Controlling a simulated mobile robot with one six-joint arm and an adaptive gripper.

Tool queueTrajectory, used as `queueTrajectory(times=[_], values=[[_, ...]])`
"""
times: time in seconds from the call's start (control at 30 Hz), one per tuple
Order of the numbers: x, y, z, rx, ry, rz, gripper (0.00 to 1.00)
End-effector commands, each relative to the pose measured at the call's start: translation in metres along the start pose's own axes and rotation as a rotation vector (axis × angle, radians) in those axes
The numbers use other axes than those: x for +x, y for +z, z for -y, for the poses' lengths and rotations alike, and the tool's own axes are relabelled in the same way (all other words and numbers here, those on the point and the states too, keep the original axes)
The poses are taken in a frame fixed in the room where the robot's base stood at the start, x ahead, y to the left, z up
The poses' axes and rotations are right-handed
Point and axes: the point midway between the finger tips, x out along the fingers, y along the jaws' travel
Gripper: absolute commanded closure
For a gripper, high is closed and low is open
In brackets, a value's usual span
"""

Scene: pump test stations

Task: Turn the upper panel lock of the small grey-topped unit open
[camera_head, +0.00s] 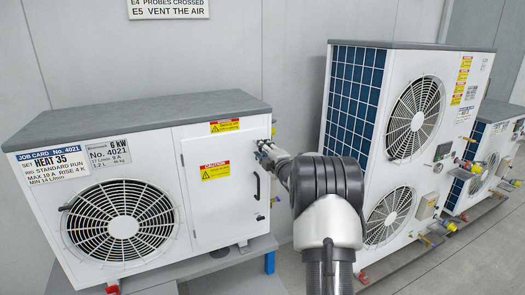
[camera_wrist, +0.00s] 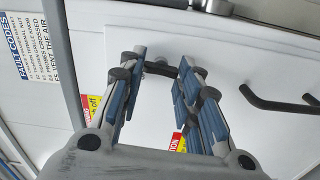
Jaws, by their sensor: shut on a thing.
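The small grey-topped unit (camera_head: 120,125) stands at the left in the head view, its white front panel (camera_head: 215,215) closed flat against the body. The upper panel lock shows in the wrist view as a short black lever (camera_wrist: 160,70) on the white panel. My gripper (camera_wrist: 162,64) has its blue-padded fingers on either side of this lever and is shut on it. In the head view my gripper (camera_head: 264,149) is at the upper right edge of the panel; there the lock is mostly hidden by the fingers and arm.
A black pull handle (camera_head: 257,186) sits on the panel below my gripper and also shows in the wrist view (camera_wrist: 280,105). A lower lock (camera_head: 260,218) is near the panel's bottom right. A tall two-fan unit (camera_head: 455,130) stands to the right of my arm, with bare floor between.

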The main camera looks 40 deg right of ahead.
Motion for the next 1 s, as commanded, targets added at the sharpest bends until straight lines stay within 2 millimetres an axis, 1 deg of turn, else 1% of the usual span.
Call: queueTrajectory(times=[0.2, 0.23, 0.5, 0.83, 0.93, 1.0], values=[[0.0, 0.0, 0.0, 0.001, 0.001, 0.0, 0.93], [0.0, 0.0, 0.0, 0.001, 0.001, 0.0, 0.67], [0.0, 0.0, 0.0, 0.002, 0.001, 0.0, 0.49], [-0.001, 0.0, 0.0, 0.002, 0.0, 0.0, 0.48], [-0.007, 0.001, 0.0, 0.002, 0.0, 0.001, 0.48], [-0.015, 0.001, -0.001, 0.002, 0.0, 0.001, 0.48]])
